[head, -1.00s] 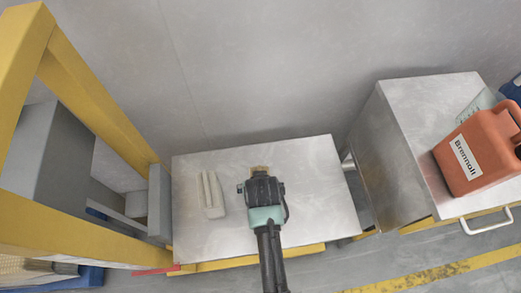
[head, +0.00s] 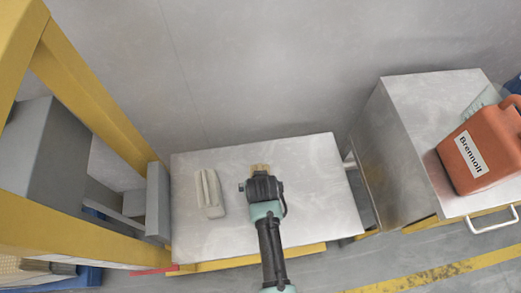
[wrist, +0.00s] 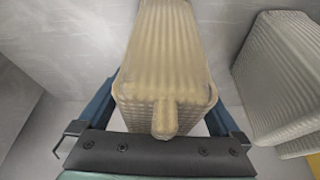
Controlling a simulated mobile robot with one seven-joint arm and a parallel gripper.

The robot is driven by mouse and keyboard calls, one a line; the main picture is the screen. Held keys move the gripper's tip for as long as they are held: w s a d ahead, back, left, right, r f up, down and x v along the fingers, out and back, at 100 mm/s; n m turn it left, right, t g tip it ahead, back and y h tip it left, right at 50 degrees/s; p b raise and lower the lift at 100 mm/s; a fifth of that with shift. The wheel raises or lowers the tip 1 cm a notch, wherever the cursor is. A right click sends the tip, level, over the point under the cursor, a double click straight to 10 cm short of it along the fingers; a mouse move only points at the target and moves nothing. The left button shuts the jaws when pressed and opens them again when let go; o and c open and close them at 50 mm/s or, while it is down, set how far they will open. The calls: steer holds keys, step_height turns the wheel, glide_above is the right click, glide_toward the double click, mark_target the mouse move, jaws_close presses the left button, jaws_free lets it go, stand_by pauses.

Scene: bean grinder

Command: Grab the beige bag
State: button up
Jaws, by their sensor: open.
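The beige bag (head: 260,168) is on the metal table, mostly hidden behind my gripper (head: 262,186) in the head view. In the wrist view the beige bag (wrist: 165,55) is ribbed, with a rounded tab at its near end. It fills the space between my gripper's two blue fingers, one on its left and one on its right. My gripper is open around the bag. The fingertips are partly hidden, and I cannot tell whether the fingers touch its sides.
A pale grey-white bag (head: 209,193) stands on the table (head: 320,195) left of my gripper. It also shows at the right in the wrist view (wrist: 285,80). A yellow frame (head: 95,100) stands left. A metal cabinet (head: 400,160) with an orange canister (head: 485,150) stands right.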

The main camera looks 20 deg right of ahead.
steer(key=shift+f, duration=0.1)
stand_by(0.3)
jaws_close()
stand_by(0.4)
